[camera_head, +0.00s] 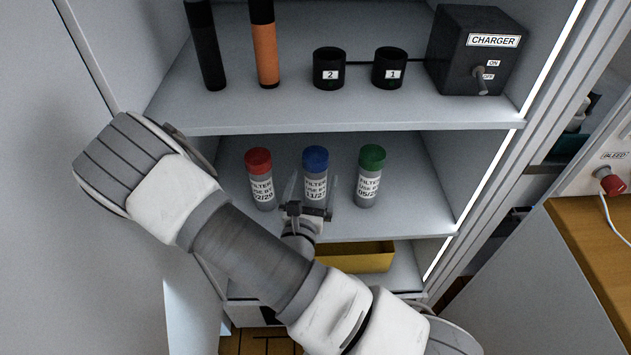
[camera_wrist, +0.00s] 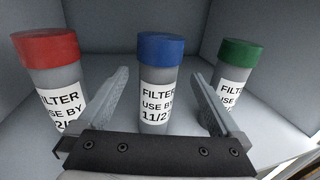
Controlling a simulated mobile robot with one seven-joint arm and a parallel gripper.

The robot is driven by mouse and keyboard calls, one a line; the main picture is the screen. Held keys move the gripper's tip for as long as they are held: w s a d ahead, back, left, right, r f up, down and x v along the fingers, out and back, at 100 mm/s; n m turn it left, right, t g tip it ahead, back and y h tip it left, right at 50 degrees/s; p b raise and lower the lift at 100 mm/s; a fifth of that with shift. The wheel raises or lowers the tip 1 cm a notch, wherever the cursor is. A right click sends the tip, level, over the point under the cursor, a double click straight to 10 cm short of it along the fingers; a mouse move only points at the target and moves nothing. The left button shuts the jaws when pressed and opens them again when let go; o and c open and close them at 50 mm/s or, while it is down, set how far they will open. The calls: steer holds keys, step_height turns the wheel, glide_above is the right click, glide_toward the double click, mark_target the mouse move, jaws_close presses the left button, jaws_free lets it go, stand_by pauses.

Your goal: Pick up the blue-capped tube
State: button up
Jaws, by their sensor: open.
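The blue-capped tube (camera_head: 316,172) stands upright on the middle shelf (camera_head: 410,212), between a red-capped tube (camera_head: 261,180) and a green-capped tube (camera_head: 369,177). Its label starts "FILTER USE BY 11/2"; the rest is hidden. My gripper (camera_head: 310,190) is at the blue-capped tube, with one finger to each side of it. In the wrist view the open fingers (camera_wrist: 160,100) flank the blue-capped tube (camera_wrist: 160,75), with a gap on each side. The gripper's dark palm hides the tube's lower end. I cannot tell how deep between the fingers the tube is.
The red-capped (camera_wrist: 52,70) and green-capped (camera_wrist: 237,80) tubes stand close outside the fingers. The upper shelf (camera_head: 330,115) holds a charger (camera_head: 470,60), two black cups and two cylinders. A yellow bin (camera_head: 355,257) sits below. Cabinet walls bound both sides.

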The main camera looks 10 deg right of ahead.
mark_target(318, 157)
steer(key=b+x, duration=0.2)
steer(key=x, duration=0.6)
steer(key=shift+a+r, duration=0.15)
jaws_close()
stand_by(0.3)
